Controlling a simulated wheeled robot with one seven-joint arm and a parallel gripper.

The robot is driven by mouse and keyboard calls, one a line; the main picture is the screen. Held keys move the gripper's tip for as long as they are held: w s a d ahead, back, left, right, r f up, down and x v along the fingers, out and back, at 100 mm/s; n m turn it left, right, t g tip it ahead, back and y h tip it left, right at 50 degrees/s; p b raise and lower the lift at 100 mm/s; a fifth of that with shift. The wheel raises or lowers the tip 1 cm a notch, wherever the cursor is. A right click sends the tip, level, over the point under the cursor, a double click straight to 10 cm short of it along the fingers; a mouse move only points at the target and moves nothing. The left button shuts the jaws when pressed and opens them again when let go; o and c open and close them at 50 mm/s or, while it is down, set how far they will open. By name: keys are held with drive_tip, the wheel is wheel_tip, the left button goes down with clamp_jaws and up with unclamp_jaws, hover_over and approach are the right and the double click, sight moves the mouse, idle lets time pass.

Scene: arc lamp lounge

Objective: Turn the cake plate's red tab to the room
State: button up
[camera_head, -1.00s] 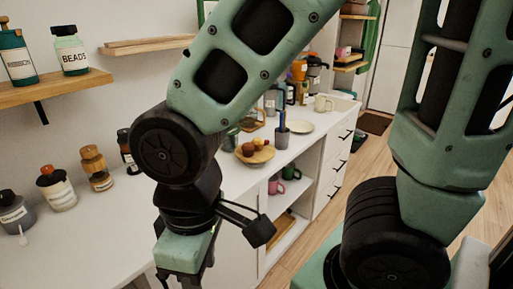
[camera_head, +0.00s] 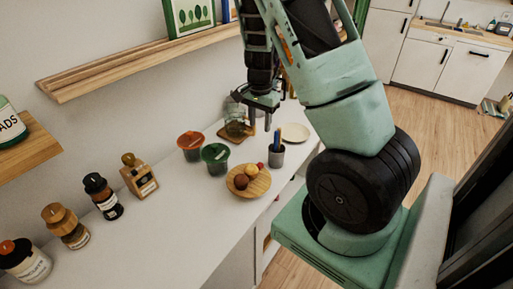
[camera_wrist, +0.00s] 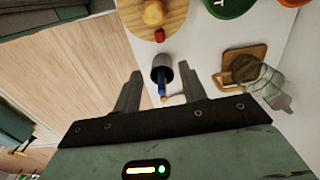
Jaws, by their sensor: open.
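The round wooden cake plate (camera_head: 241,192) lies on the white counter with brown and yellow round cakes (camera_head: 249,175) on it. Its small red tab (camera_head: 260,165) is at the far edge, toward the grey pen cup. In the wrist view the plate (camera_wrist: 176,22) is cut off at the top, and the red tab (camera_wrist: 159,36) is at its rim facing my gripper. My gripper (camera_head: 261,122) is above the counter beyond the plate, pointing down, open and empty. In the wrist view its fingers (camera_wrist: 163,82) are apart, with the pen cup showing between and beyond them.
The grey pen cup (camera_head: 277,157) stands close beside the tab. Green (camera_head: 215,160) and orange (camera_head: 191,145) cups stand left of the plate. A glass vessel (camera_wrist: 270,85) is by a wooden board (camera_wrist: 232,57). A white plate (camera_head: 295,133) lies right. Bottles line the near counter.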

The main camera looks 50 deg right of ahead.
sight(259, 164)
wheel_tip(259, 164, down, 17)
drive_tip(key=shift+f+p, duration=0.15)
drive_tip(key=shift+p, duration=0.25)
clamp_jaws()
